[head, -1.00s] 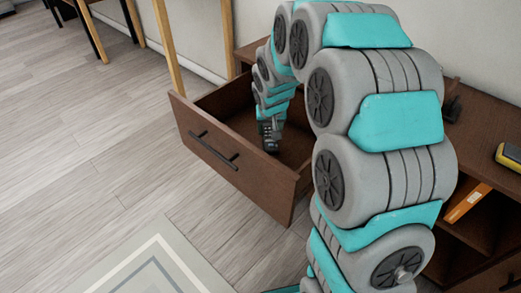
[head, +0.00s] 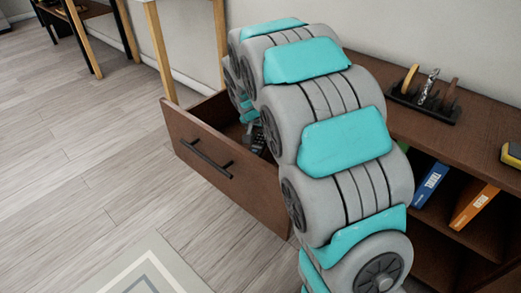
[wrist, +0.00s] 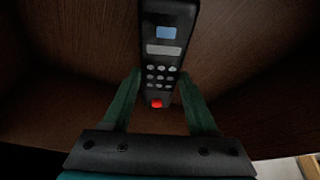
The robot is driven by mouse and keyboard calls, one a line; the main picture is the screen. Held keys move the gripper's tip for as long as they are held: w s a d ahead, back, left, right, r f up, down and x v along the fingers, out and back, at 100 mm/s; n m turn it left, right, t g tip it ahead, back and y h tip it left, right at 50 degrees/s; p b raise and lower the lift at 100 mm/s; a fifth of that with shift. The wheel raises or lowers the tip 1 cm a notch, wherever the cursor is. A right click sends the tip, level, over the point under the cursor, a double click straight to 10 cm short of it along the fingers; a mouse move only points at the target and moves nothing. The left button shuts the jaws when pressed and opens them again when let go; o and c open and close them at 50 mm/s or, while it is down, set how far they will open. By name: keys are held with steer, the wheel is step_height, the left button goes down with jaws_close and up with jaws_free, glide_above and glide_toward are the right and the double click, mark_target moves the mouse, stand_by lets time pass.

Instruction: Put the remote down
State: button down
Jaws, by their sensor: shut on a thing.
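The remote (wrist: 163,60) is black with a small bluish screen, several grey buttons and one red button. In the wrist view it stands between the two dark green fingers of my gripper (wrist: 158,85), which is shut on it. Brown wooden drawer surfaces surround it in that view. In the head view the open drawer (head: 215,165) sticks out from the brown cabinet, and part of the remote (head: 256,138) shows inside its opening. My arm hides much of the drawer and most of my gripper. I cannot tell whether the remote touches the drawer bottom.
The cabinet top (head: 400,118) carries a dark rack (head: 425,98) with several items and a yellow device (head: 512,154). Blue (head: 432,184) and orange (head: 474,204) binders stand on the shelf below. A wooden-legged table stands behind the drawer. The floor at left is clear.

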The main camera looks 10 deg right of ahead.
mark_target(259, 142)
steer(key=shift+f, duration=2.55)
steer(key=shift+f, duration=0.1)
steer(key=shift+c, duration=0.9)
jaws_free()
steer(key=shift+v, duration=3.85)
